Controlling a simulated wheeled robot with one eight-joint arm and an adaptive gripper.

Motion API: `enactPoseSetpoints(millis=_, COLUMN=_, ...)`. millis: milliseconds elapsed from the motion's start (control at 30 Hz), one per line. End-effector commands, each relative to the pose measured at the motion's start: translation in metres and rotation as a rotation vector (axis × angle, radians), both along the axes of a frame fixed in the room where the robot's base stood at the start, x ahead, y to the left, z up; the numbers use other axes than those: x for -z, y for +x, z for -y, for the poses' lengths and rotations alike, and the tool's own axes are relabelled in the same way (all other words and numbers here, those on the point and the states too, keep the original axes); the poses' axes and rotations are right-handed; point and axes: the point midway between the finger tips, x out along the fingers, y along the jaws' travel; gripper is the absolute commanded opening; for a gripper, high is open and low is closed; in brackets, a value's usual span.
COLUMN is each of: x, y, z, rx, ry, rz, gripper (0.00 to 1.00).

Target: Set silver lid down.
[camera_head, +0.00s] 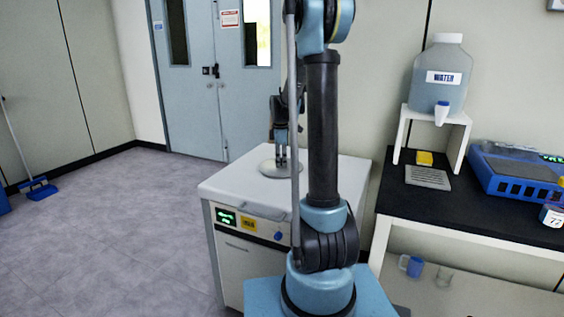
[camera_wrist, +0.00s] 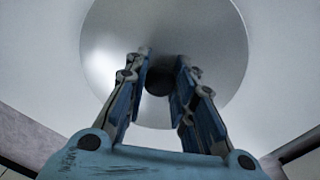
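The silver lid (camera_head: 266,166) is a round, shiny disc on the white top of the freeze dryer cabinet (camera_head: 330,172) in the head view. It looks flat, with no clear gap beneath it. In the wrist view the lid (camera_wrist: 108,42) fills the upper middle, with a dark round knob (camera_wrist: 158,82) at its centre. My gripper (camera_head: 281,162) points down over the lid. In the wrist view my gripper (camera_wrist: 162,62) has its fingers apart, one on each side of the knob, with narrow gaps showing. Part of the lid is hidden behind the fingers.
A black-topped bench (camera_head: 470,205) stands to the right, with a water jug (camera_head: 438,95) on a white stand (camera_head: 402,135) and a blue device (camera_head: 515,175). The cabinet's front carries a green display (camera_head: 226,217). Open floor lies to the left.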

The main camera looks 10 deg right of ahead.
Motion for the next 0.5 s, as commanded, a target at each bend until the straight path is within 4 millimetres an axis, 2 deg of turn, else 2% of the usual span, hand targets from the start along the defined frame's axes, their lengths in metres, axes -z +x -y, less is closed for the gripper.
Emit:
enactPoseSetpoints(millis=33, x=0.0000, y=0.0001, z=0.0000, rx=0.000, ry=0.000, rz=0.000, gripper=0.33)
enactPoseSetpoints(millis=100, x=0.0000, y=0.0001, z=0.0001, rx=0.000, ry=0.000, rz=0.000, gripper=0.44)
enactPoseSetpoints(millis=500, x=-0.0028, y=0.0000, z=0.0013, rx=0.002, ry=0.000, rz=0.000, gripper=0.44)
